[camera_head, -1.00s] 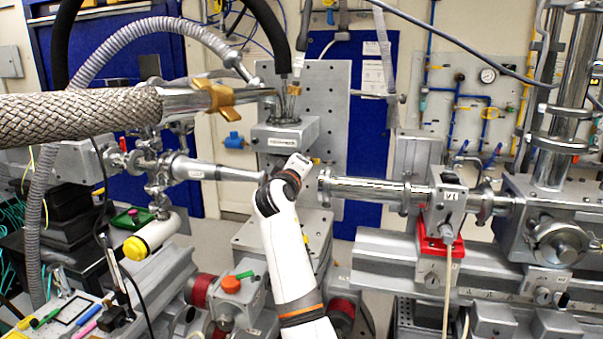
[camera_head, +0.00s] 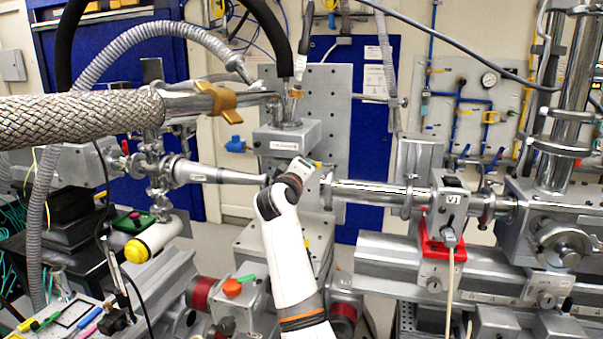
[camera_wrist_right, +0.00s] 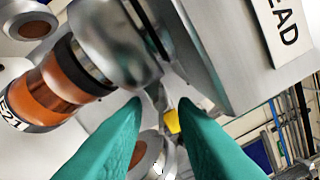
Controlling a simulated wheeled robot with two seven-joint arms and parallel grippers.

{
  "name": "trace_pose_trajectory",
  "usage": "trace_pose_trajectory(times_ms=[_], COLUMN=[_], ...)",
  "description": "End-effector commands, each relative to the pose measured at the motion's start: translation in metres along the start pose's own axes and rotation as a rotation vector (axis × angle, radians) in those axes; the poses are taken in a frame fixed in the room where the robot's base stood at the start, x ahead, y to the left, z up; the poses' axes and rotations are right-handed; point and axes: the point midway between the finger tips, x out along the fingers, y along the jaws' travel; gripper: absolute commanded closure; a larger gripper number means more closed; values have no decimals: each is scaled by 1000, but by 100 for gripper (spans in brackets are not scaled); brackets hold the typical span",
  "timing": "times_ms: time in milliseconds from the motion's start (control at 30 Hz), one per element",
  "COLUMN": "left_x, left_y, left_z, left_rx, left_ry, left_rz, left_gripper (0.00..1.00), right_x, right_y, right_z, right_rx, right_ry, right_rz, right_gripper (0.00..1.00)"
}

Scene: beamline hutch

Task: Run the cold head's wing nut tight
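The cold head (camera_head: 285,138) is a grey block with a label on its front, at the centre of the head view. In the right wrist view its labelled side (camera_wrist_right: 285,30) fills the upper right, the label partly cut off. A small yellow piece, perhaps the wing nut (camera_wrist_right: 172,121), shows there below the block, between and beyond my fingertips. My right gripper (camera_wrist_right: 160,104) has two teal fingers, spread apart with nothing clasped. In the head view my right wrist stands just below the cold head and hides the fingers. My left gripper is not in view.
A brass wing clamp (camera_head: 222,97) sits on the steel pipe left of the cold head. A braided hose (camera_head: 80,117) crosses at left. A beam pipe (camera_head: 370,192) runs right to a valve on a red bracket (camera_head: 440,247). An orange-banded cylinder (camera_wrist_right: 60,85) is close in the wrist view.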

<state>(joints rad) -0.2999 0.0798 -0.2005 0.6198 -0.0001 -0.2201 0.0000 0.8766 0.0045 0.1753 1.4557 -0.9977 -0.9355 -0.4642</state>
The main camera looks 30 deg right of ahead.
Motion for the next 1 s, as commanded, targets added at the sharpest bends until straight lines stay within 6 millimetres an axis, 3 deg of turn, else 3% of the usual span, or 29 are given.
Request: trace_pose_trajectory(times_ms=[167, 600, 800, 1000], left_x=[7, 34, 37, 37], left_y=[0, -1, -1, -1], left_z=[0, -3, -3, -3], left_rx=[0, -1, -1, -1], left_ry=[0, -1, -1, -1], left_rz=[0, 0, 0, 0], left_gripper=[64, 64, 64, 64], right_x=[-16, -103, -119, -120], right_y=[2, 3, 1, 1], right_z=[0, -1, 0, 0], right_rx=[1, 2, 0, 0], right_ry=[-3, -3, -1, 0], right_rz=[0, 3, 2, 2], right_gripper=[75, 75, 75, 75])
